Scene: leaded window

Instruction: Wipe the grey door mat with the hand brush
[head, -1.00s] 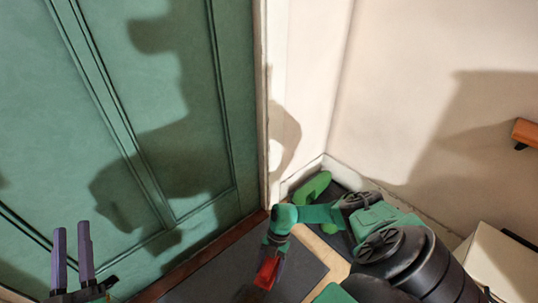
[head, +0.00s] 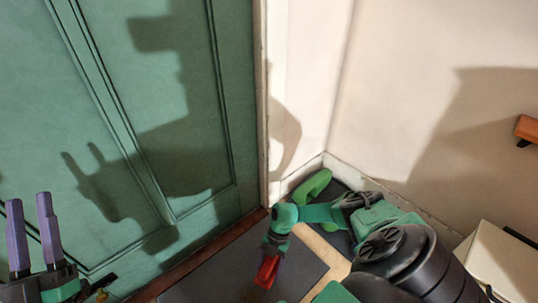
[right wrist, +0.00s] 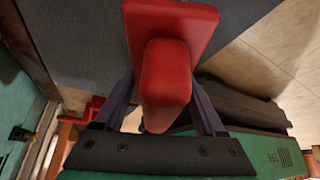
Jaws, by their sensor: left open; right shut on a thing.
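The grey door mat (head: 225,278) lies on the floor in front of the green door, at the bottom of the head view. It also fills the upper part of the right wrist view (right wrist: 78,45). My right gripper (head: 268,262) is shut on the red hand brush (head: 266,271), over the mat. In the right wrist view the brush (right wrist: 166,75) sits between the two fingers, its wide red body towards the mat. The bristles are hidden, so I cannot tell whether they touch the mat. My left gripper (head: 29,198) is open and empty, fingers up, near the door.
The green door (head: 120,110) stands to the left. A dark tray (head: 340,240) with a green item (head: 313,186) lies in the corner, partly behind my right arm. A pale box-like piece (head: 500,262) is at lower right. An orange-brown wooden piece (head: 527,130) juts from the right wall.

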